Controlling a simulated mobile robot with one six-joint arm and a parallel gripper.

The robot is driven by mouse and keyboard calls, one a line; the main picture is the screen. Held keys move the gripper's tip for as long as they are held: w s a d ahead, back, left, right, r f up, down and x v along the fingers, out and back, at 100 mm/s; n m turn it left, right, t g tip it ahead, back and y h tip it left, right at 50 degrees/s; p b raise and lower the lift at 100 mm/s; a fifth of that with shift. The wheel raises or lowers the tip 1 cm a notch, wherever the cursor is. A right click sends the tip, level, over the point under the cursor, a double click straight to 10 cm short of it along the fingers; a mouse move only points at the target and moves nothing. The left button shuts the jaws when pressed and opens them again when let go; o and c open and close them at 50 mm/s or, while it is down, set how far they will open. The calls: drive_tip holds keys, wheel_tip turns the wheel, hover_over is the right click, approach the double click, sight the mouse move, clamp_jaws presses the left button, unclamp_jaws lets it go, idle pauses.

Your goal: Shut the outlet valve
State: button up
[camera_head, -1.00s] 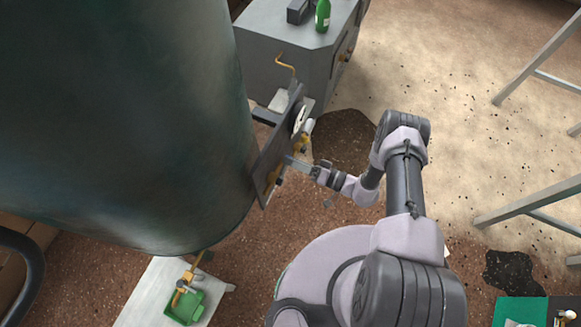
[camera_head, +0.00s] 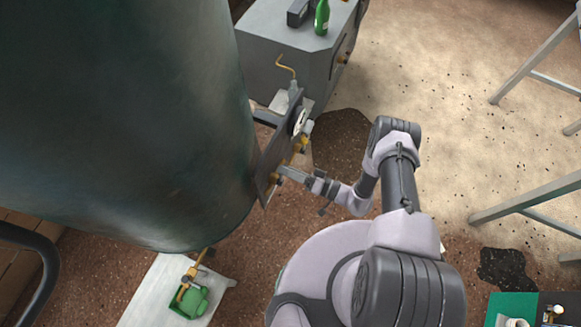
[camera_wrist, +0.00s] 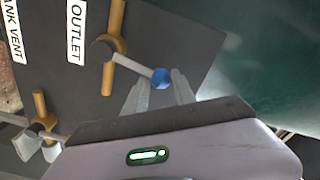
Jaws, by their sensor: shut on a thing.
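The outlet valve (camera_wrist: 103,50) is in the wrist view on a dark panel (camera_head: 267,160), beside a white label reading OUTLET (camera_wrist: 76,32). Its brass pipe runs nearly up and down in that view. Its grey lever (camera_wrist: 132,66) points right and slightly down, across the pipe, and ends in a blue knob (camera_wrist: 161,78). My gripper (camera_wrist: 160,92) has its two fingers closed around the blue knob end. In the head view my gripper (camera_head: 282,172) reaches the lower part of the panel, and its fingers hide the knob there.
A second valve (camera_wrist: 42,122), by a TANK VENT label (camera_wrist: 13,32), sits left of the outlet valve. The big green tank (camera_head: 120,110) stands behind the panel. A grey cabinet (camera_head: 285,70) with a green bottle (camera_head: 322,17) is beyond. A green container (camera_head: 188,300) sits under a brass tap.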

drive_tip(key=shift+o, duration=0.3)
drive_tip(key=shift+s+a+r+p, duration=0.15)
drive_tip(key=shift+s+p, duration=0.3)
drive_tip(key=shift+p, duration=0.65)
drive_tip(key=shift+s+a+f+p, duration=0.1)
drive_tip(key=shift+s+f+p, duration=0.1)
drive_tip(key=shift+s+p, duration=0.25)
drive_tip(key=o, duration=0.9)
drive_tip(key=shift+c, duration=0.2)
drive_tip(key=shift+w, duration=0.1)
drive_tip(key=shift+v, duration=1.95)
